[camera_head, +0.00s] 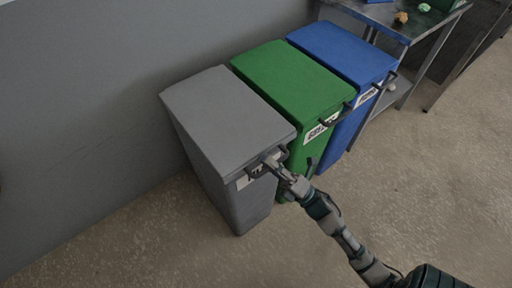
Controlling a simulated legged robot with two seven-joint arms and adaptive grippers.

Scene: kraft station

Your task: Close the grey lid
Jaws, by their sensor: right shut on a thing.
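The grey lid (226,115) lies flat across the top of the grey bin (213,178), with no clear gap between them in this view. A dark handle (285,151) sits at the lid's front edge, partly hidden by the gripper. My right gripper (272,163) comes in from the lower right and is shut on the handle of the grey lid. A white label (243,182) on the bin's front is partly covered by the gripper. My left gripper is not in view.
A green bin (290,78) stands close beside the grey one, and a blue bin (340,52) beyond it. Both have lids down. A metal table (420,22) with small items stands at the upper right. A wall (85,110) runs behind the bins. The floor (400,180) in front is clear.

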